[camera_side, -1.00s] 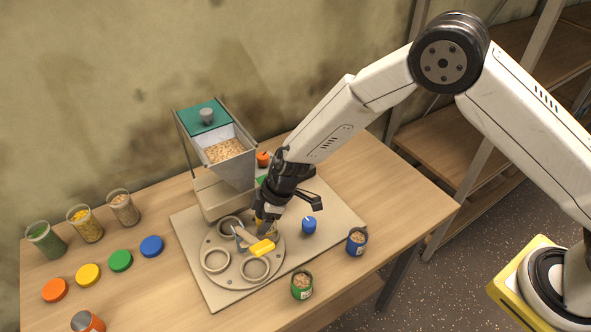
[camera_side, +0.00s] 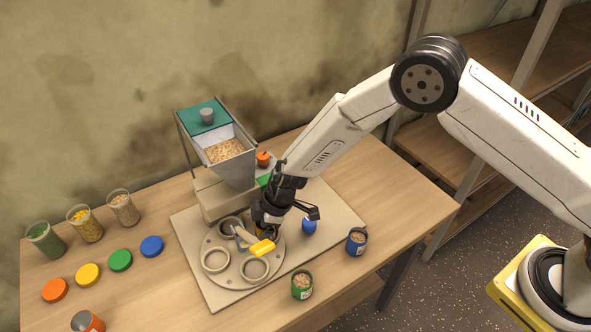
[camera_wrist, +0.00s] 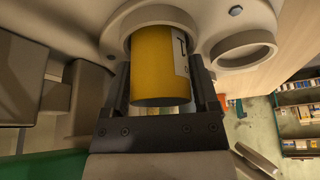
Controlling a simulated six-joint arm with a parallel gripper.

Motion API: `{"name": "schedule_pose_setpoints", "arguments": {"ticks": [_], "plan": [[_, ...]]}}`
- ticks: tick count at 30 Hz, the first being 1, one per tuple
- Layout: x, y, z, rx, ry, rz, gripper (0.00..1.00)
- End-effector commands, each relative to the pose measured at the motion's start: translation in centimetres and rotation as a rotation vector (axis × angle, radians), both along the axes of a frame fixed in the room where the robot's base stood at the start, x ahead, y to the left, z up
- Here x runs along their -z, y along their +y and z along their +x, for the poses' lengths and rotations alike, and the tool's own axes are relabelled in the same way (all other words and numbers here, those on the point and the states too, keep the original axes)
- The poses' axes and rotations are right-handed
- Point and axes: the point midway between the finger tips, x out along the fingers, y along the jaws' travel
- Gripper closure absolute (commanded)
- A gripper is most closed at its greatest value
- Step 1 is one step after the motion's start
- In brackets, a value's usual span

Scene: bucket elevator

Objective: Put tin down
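The yellow tin (camera_wrist: 160,72) with a white label fills the middle of the wrist view. My gripper (camera_wrist: 162,85) has one finger on each side of the tin and appears shut on it. The far end of the tin sits in or right at a grey ring holder (camera_wrist: 118,38); exactly how deep I cannot tell. In the side view my gripper (camera_side: 268,228) is low over the back right of the round turntable (camera_side: 232,278) and hides most of the tin.
The hopper (camera_side: 228,160) rises behind. A blue tin (camera_side: 356,241) and a green tin (camera_side: 302,285) stand at the right and front. Coloured lids (camera_side: 120,261) and jars (camera_side: 124,208) are at left.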

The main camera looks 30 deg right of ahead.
Motion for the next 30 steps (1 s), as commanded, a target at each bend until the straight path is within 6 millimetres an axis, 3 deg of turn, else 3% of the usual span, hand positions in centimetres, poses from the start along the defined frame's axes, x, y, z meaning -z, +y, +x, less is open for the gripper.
{"name": "schedule_pose_setpoints", "arguments": {"ticks": [17,30], "plan": [[-0.5,-0.1,-0.1,0.000,0.001,-0.001,0.03],[-4.6,-1.6,-0.6,0.000,0.000,0.000,0.03]]}}
